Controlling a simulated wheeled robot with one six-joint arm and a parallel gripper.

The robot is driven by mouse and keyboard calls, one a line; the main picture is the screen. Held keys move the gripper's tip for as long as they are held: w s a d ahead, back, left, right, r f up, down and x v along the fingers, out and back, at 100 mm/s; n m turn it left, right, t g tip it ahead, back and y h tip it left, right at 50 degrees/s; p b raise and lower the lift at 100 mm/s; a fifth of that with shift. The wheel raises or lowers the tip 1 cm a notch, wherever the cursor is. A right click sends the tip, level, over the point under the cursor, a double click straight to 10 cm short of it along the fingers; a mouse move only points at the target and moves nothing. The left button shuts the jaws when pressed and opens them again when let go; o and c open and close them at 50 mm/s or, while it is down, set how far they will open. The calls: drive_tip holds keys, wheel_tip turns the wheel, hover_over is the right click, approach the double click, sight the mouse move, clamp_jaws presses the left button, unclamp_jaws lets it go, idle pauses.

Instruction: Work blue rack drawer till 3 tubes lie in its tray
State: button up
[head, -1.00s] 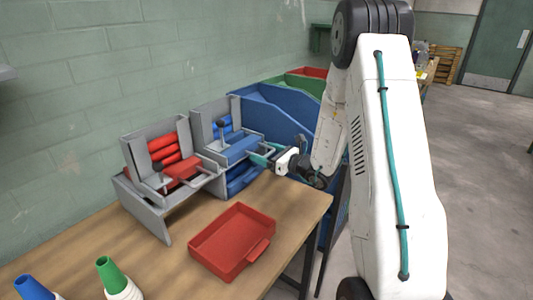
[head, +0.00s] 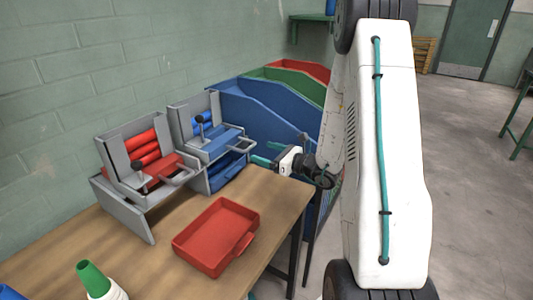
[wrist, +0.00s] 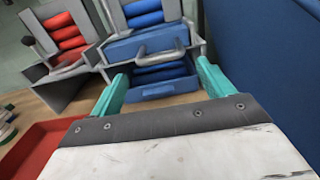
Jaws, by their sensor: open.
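The blue rack (head: 178,122) is a grey frame with blue tubes stacked in its upper slot, also visible in the wrist view (wrist: 150,18). Its blue drawer (head: 220,147) has a grey loop handle (wrist: 163,48) at the front. Below it is the blue tray (wrist: 165,92), with blue tubes (wrist: 160,75) lying across it; the drawer and handle partly hide them, so I cannot count them surely. My gripper (head: 264,154) is open and empty, in front of and apart from the handle. Its teal fingers stand left and right of the tray in the wrist view (wrist: 160,72).
A red rack (head: 135,165) stands left of the blue one. A red tray (head: 215,238) lies on the wooden table (head: 130,250). Cones (head: 95,280) stand at the near left. Blue bin walls (head: 270,115) rise close on the right.

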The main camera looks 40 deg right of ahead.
sight(252, 147)
idle(0.3)
drive_tip(key=shift+d, duration=0.2)
drive_tip(key=c, duration=0.5)
drive_tip(key=shift+t+h, duration=0.3)
drive_tip(key=shift+h, duration=0.3)
drive_tip(key=s+d+r, duration=0.1)
drive_tip(key=d+r, duration=0.1)
drive_tip(key=s+d+r, duration=0.1)
drive_tip(key=s+d, duration=0.1)
drive_tip(key=shift+s+d+r, duration=0.15)
drive_tip(key=shift+s+r, duration=0.1)
drive_tip(key=shift+r, duration=0.1)
drive_tip(key=c, duration=1)
drive_tip(key=s, duration=0.1)
drive_tip(key=s+d+r, duration=0.1)
drive_tip(key=shift+s, duration=0.35)
clamp_jaws()
drive_tip(key=s+a+f+g, duration=0.1)
drive_tip(key=s+a+g, duration=0.1)
drive_tip(key=s+g, duration=0.15)
drive_tip(key=shift+t, duration=0.45)
drive_tip(key=x, duration=1.2)
drive_tip(key=shift+w+a+f, duration=0.1)
drive_tip(key=shift+w+a, duration=0.15)
drive_tip(key=shift+w, duration=0.05)
drive_tip(key=shift+w+a+f, duration=0.1)
drive_tip(key=shift+w+a, duration=0.05)
drive_tip(key=shift+w, duration=0.25)
